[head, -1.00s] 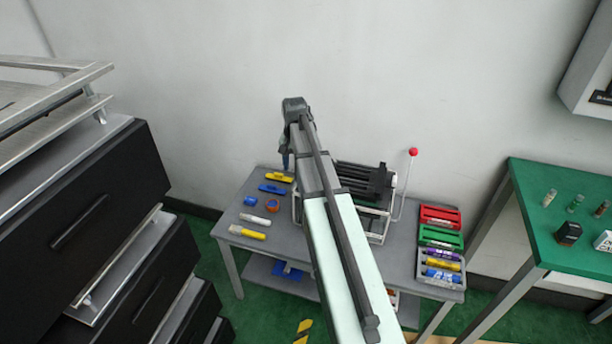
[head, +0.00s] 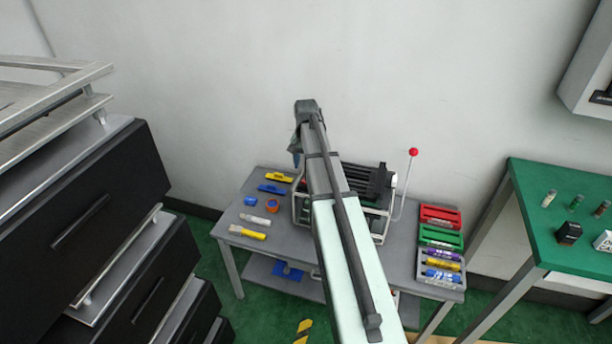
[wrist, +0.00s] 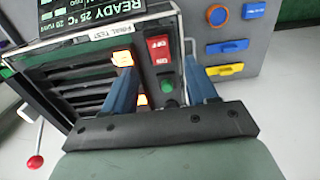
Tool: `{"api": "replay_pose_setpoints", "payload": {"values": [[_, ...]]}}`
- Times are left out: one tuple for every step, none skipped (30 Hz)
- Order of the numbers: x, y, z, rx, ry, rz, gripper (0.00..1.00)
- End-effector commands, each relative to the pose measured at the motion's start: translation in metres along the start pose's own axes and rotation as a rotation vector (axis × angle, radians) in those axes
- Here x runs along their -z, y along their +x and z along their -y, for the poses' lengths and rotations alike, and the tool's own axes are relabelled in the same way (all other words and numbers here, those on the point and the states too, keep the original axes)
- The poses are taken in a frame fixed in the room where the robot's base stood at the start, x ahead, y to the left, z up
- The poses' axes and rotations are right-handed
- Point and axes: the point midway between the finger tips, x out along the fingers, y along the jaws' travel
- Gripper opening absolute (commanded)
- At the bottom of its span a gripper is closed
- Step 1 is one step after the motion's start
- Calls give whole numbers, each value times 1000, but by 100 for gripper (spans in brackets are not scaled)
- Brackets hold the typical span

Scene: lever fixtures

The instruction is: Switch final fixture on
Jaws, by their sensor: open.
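The fixture labelled "FINAL TEST" (wrist: 113,30) fills the left and middle of the wrist view. Its front has a red switch (wrist: 160,50) marked OFF and ON, with a round green button or lamp (wrist: 168,86) beside it. I cannot tell which way the switch is set. My gripper (wrist: 166,72) is open and empty, its two blue fingers on either side of the switch and green part; contact cannot be told. In the head view the fixture (head: 378,182) stands on the grey table, partly hidden by my arm. My gripper (head: 296,152) is above its left side.
A lever with a red ball (head: 412,152) rises at the fixture's right. Markers and red and green holders (head: 440,216) lie to its right; yellow and blue tools (head: 275,183) and tape lie to its left. A dark drawer cabinet (head: 90,205) stands left, a green table (head: 560,225) right.

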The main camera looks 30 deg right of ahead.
Motion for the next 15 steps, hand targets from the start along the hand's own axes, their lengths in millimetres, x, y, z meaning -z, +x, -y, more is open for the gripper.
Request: {"api": "replay_pose_setpoints", "payload": {"values": [[0, 9, 0, -1, 0, 1, 57], [0, 14, 0, -1, 0, 1, 57], [0, 19, 0, -1, 0, 2, 57], [0, 23, 0, -1, 0, 1, 57], [0, 27, 0, 0, 0, 1, 57], [0, 32, 0, 0, 0, 1, 57], [0, 35, 0, 0, 0, 1, 57], [0, 38, 0, 0, 0, 1, 57], [0, 42, 0, 0, 0, 1, 57], [0, 44, 0, 0, 0, 1, 57], [0, 46, 0, 0, 0, 0, 57], [0, 48, 0, 0, 0, 0, 57], [0, 49, 0, 0, 0, 0, 57], [0, 51, 0, 0, 0, 0, 57], [0, 52, 0, 0, 0, -1, 57]]}}
